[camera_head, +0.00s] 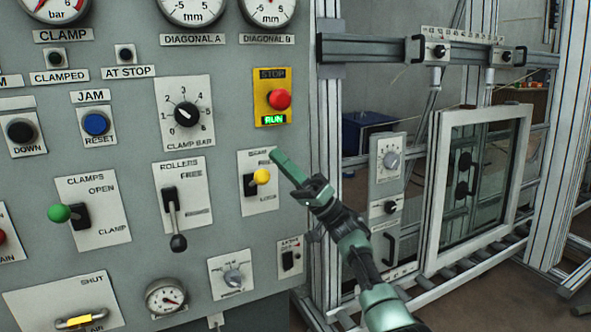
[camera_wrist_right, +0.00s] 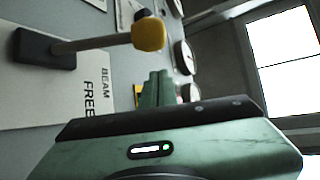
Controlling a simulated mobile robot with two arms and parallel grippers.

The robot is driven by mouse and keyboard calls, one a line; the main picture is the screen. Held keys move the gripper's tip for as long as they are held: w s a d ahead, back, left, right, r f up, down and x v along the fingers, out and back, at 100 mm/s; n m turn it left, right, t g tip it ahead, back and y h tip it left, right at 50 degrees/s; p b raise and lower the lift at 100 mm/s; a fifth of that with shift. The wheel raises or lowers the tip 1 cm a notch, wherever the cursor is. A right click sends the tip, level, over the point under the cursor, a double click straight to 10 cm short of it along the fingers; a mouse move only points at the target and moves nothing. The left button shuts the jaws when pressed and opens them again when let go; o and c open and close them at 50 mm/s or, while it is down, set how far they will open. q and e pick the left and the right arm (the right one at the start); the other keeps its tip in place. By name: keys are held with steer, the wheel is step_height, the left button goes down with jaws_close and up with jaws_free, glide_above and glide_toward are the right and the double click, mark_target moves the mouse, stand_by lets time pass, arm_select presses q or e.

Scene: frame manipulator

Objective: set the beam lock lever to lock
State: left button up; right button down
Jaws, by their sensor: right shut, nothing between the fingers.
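The beam lock lever is on a small plate (camera_head: 257,205) of the grey panel, marked FREE at the top and LOCK at the bottom. Its yellow knob (camera_head: 262,176) stands out from a black base (camera_head: 249,186), toward the FREE end. In the right wrist view the yellow knob (camera_wrist_right: 149,34), its rod and the FREE lettering show clearly. My right gripper (camera_head: 278,158) is shut and empty. Its fingertips are just above and right of the knob in the head view, seemingly apart from it. In the wrist view the fingers (camera_wrist_right: 157,88) show beside the knob. My left gripper is not in view.
A red stop button (camera_head: 279,99) on a yellow plate sits above the lever. The rollers lever (camera_head: 174,217) is to the left, and a small latch switch (camera_head: 290,260) is below right. A framed window (camera_head: 482,170) stands on the rack at the right.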

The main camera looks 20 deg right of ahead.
mark_target(257, 181)
steer(key=shift+s+a+f, duration=0.3)
steer(key=shift+a+f, duration=0.1)
steer(key=shift+f, duration=0.2)
steer(key=shift+s+a+f, duration=0.25)
steer(key=shift+a+f, duration=0.1)
steer(key=shift+f, duration=0.2)
steer(key=shift+f, duration=0.1)
